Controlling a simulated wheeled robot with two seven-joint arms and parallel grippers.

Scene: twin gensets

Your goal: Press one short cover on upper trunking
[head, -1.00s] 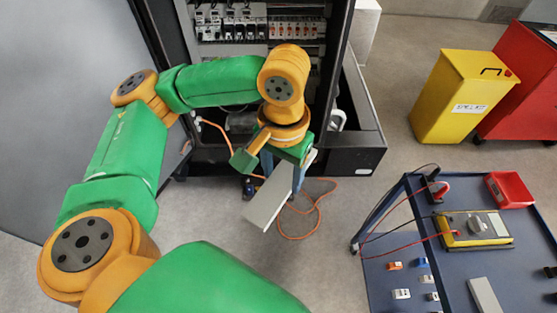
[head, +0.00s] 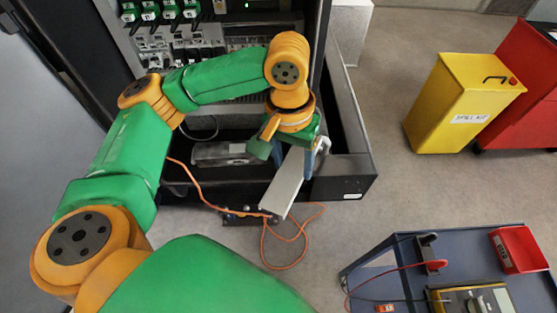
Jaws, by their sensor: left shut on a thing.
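My left gripper (head: 297,157) is shut on a short cover (head: 283,190), a flat pale grey strip. The cover hangs tilted, its lower end toward the bottom left, in front of the open cabinet's lower frame. It touches nothing else that I can make out. The upper trunking cannot be told apart with certainty; slotted grey strips show beside the rows of devices in the cabinet (head: 205,50), partly behind my left arm. My right gripper is not in view.
An orange cable (head: 285,250) lies looped on the floor below the cover. A blue trolley (head: 385,264) with a red bin (head: 519,250) and a yellow-edged meter (head: 470,302) stands at lower right. A yellow spill kit bin (head: 455,105) stands at right.

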